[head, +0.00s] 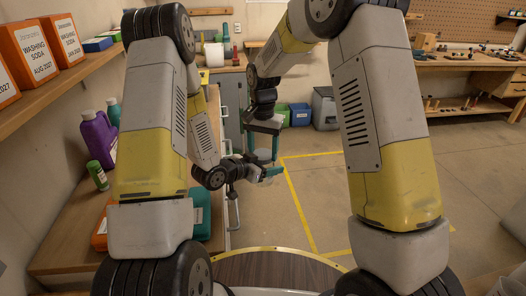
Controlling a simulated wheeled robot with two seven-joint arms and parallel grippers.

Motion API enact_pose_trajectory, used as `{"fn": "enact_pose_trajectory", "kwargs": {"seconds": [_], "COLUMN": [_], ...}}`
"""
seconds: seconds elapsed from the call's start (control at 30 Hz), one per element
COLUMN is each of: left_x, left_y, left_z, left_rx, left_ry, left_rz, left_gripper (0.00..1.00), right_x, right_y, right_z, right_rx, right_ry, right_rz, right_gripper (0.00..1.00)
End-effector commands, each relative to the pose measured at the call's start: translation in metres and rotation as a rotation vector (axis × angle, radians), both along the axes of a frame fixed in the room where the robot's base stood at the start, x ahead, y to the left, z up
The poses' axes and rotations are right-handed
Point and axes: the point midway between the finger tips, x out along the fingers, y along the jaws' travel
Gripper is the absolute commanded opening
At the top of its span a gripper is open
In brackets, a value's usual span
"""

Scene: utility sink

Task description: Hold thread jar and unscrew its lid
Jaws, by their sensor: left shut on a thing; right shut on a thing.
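My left gripper (266,176) reaches in from the left and is shut at the middle of the view, low in front of the cabinets. A small, pale, see-through shape there looks like the thread jar (262,183), mostly hidden by the fingers. My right gripper (263,158) points down from above, its fingers shut just over my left gripper. The jar's lid is hidden between the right fingers. I cannot make out the thread inside or whether lid and jar are apart.
A shelf (50,85) with orange washing soda boxes (66,38) runs along the left. A purple jug (98,138) and green bottle (97,175) stand on the counter (60,225) below. A workbench (465,65) stands back right. The yellow-taped floor (320,190) is clear.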

Motion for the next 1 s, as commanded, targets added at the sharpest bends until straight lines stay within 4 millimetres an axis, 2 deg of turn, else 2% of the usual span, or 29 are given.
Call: {"fn": "enact_pose_trajectory", "kwargs": {"seconds": [0.07,0.1,0.17,0.5,0.8,1.0], "left_x": [0.001,0.001,0.001,0.001,0.000,0.000], "left_y": [0.002,0.002,0.002,0.001,0.001,0.001], "left_z": [0.000,0.000,0.000,0.000,0.000,0.000], "left_rx": [0.001,0.001,0.001,0.000,0.000,0.000], "left_ry": [-0.001,-0.001,-0.001,-0.001,-0.001,-0.001], "left_rz": [0.006,0.006,0.006,0.002,0.002,0.002], "left_gripper": [0.00,0.00,0.00,0.00,0.00,0.00], "right_x": [-0.001,-0.001,0.000,0.000,0.000,0.000], "right_y": [-0.002,-0.002,-0.002,-0.001,0.000,0.000], "right_z": [-0.001,-0.001,0.000,0.002,0.038,0.047], "right_rx": [-0.003,-0.003,-0.003,-0.001,0.000,-0.002], "right_ry": [0.003,0.003,0.003,0.000,-0.001,0.001], "right_rz": [-0.002,-0.002,-0.003,-0.003,-0.003,-0.017], "right_gripper": [0.10,0.66,0.78,0.80,0.80,0.81]}}
